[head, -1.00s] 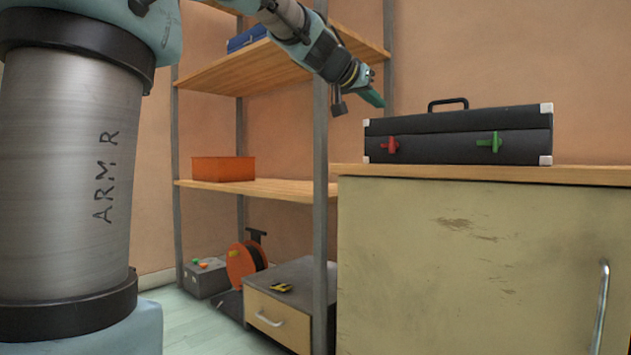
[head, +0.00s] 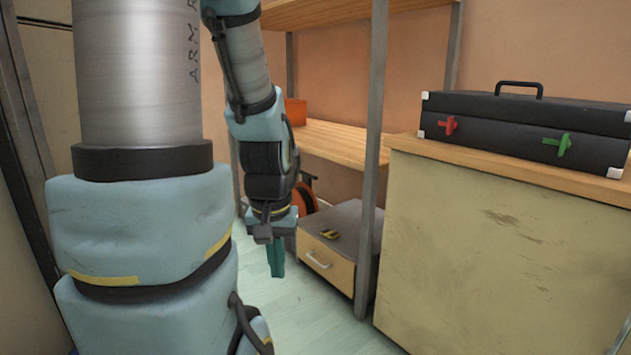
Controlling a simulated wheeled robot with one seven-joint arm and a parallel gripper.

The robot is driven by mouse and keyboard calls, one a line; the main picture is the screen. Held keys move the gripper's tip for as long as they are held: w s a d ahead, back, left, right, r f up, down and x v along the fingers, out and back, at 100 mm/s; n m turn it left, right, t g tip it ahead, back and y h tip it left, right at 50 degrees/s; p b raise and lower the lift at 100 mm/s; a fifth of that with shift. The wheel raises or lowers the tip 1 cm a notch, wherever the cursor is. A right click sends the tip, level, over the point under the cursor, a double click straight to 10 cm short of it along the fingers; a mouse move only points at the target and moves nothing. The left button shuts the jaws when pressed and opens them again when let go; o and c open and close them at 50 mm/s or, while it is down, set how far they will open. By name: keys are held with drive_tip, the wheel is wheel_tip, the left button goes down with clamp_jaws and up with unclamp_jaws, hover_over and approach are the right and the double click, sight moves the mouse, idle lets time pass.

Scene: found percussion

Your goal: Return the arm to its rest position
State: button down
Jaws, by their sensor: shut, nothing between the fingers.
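My gripper (head: 276,262) hangs at the end of my arm, pointing straight down, left of the middle of the head view. Its green fingers are together with nothing held. It shows in front of the shelf unit and the drawer box, with floor behind its tips. My arm's large grey and pale blue links fill the left of the view.
A black case (head: 520,122) with red and green latches lies on a worn cabinet (head: 480,240) at the right. A shelf unit (head: 345,143) with a grey post holds an orange bin (head: 297,111). A drawer box (head: 328,262) and an orange reel (head: 304,198) stand low. Pale floor (head: 315,320) is clear in front.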

wheel_tip(320, 180, up, 38)
drive_tip(key=p, duration=3.6)
drive_tip(key=shift+w+d, duration=0.15)
drive_tip(key=shift+w, duration=0.25)
drive_tip(key=shift+f, duration=0.15)
